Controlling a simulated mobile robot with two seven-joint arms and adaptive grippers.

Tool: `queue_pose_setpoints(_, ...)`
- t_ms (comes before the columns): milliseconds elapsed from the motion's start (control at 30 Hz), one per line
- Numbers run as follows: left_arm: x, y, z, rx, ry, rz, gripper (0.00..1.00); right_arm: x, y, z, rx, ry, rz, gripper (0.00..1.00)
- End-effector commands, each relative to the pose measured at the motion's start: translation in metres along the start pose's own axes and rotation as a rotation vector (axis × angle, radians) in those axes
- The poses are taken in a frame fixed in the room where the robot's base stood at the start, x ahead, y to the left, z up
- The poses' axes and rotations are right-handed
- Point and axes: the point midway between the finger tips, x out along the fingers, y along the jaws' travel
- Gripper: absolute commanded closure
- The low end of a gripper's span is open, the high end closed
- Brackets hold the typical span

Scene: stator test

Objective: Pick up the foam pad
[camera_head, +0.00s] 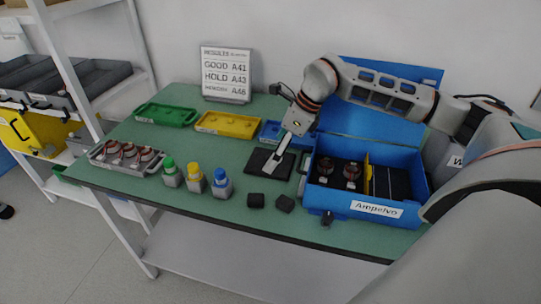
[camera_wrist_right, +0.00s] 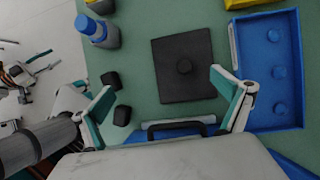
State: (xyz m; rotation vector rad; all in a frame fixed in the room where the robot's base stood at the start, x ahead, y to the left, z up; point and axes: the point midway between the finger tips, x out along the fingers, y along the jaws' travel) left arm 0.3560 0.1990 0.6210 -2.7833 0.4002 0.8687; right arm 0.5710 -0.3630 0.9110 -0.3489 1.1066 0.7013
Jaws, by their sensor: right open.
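A flat black square pad (camera_head: 256,160), which I take to be the foam pad, lies on the green tabletop left of the blue case. In the right wrist view the pad (camera_wrist_right: 165,85) shows whole, with a small round dark knob at its middle. My right gripper (camera_head: 275,163) reaches down over the pad in the head view and hides part of it. In the wrist view its two fingers (camera_wrist_right: 162,82) are spread wide with nothing between them, and the pad lies beyond the fingertips. I cannot tell the exact height.
The open blue case (camera_head: 367,209) stands right of the pad, its handle (camera_wrist_right: 175,128) near the gripper. Two small black blocks (camera_head: 256,199) and several capped bottles (camera_head: 195,180) lie to the front and left. Green, yellow and blue trays (camera_head: 228,124) stand behind.

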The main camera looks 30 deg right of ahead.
Motion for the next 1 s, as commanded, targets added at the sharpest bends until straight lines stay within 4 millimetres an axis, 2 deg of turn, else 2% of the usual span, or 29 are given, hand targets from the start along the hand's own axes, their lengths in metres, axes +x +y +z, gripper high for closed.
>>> queue_pose_setpoints(33,0.001,0.0,-0.001,-0.001,0.003,-0.001,0.6,-0.01,-0.012,-0.005,-0.002,0.019,-0.038,0.0)
queue_pose_setpoints(167,0.001,0.0,-0.001,-0.001,0.002,0.0,0.6,-0.016,-0.026,-0.012,-0.002,0.047,-0.079,0.0)
queue_pose_setpoints(567,-0.001,0.0,0.006,0.004,-0.009,0.001,0.6,0.018,-0.033,-0.013,-0.001,0.048,-0.082,0.0)
queue_pose_setpoints(800,0.0,0.0,0.007,0.004,-0.01,0.001,0.6,0.052,-0.039,-0.014,-0.001,0.048,-0.08,0.0)
queue_pose_setpoints(1000,0.0,-0.001,0.006,0.005,-0.007,0.0,0.6,0.057,-0.04,-0.014,-0.002,0.046,-0.083,0.0)
